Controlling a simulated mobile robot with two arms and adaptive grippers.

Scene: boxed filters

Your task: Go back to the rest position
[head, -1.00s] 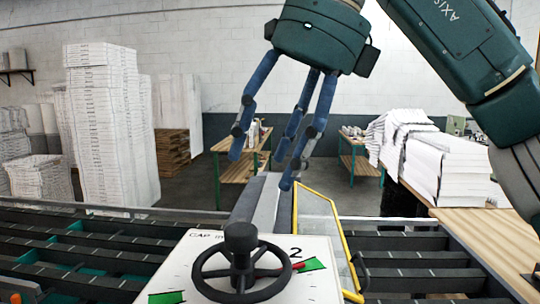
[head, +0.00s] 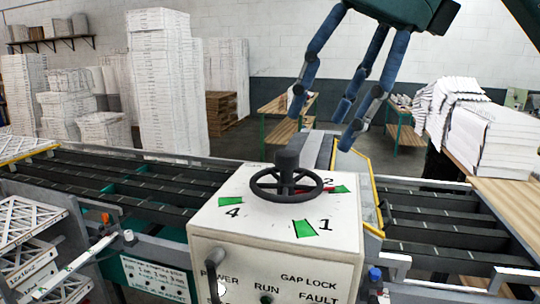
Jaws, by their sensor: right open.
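My right gripper (head: 345,105) hangs from the top of the head view, right of centre. Its blue fingers are spread open and empty, pointing down. Below it and to the left is a white control box (head: 275,245) with a black handwheel (head: 286,182) on top. The fingers are apart from the wheel. A red pointer and green marks by the numbers 1, 2 and 4 show around the wheel. My left gripper is not in view.
Dark slatted conveyors (head: 130,180) run on both sides of the box. A yellow-edged guard (head: 362,185) stands behind it. White filter frames (head: 30,245) sit at the left. A wooden table (head: 510,200) with white stacks is at the right. Tall stacks (head: 162,85) stand behind.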

